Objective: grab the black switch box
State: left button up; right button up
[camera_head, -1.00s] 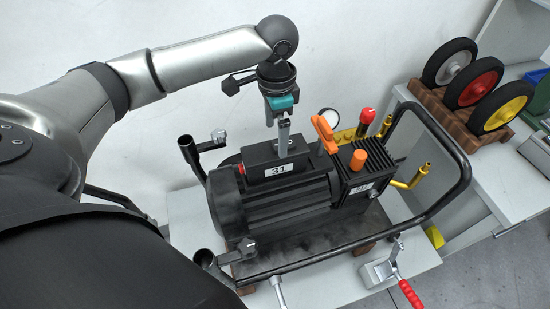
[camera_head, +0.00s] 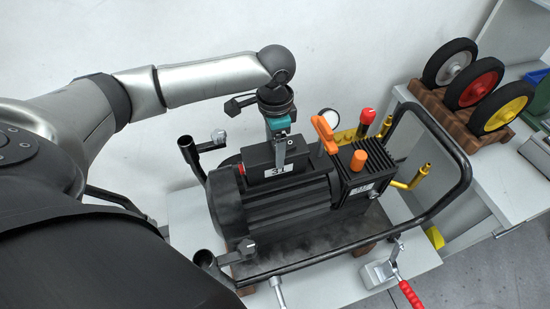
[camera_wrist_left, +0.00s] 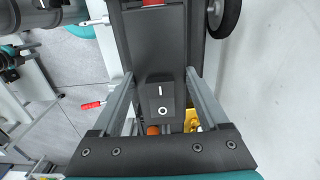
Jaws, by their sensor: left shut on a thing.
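The black switch box (camera_head: 260,160) sits on top of the black motor (camera_head: 290,205), with a white number label on its front. My left gripper (camera_head: 281,158) comes down from above, its fingers at the box's right part. The box still appears to rest on the motor. My right gripper is not in view.
An orange lever (camera_head: 325,134), an orange cap (camera_head: 358,160) and a red-topped knob (camera_head: 367,116) stand right of the box. A black tube frame (camera_head: 465,170) surrounds the motor. A red-handled clamp (camera_head: 410,294) is at the front right. Wheels (camera_head: 473,80) stand on a wooden rack behind.

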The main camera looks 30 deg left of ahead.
pick_arm(q)
grip_shut()
jog(key=shift+r, duration=0.2)
dwell(0.4)
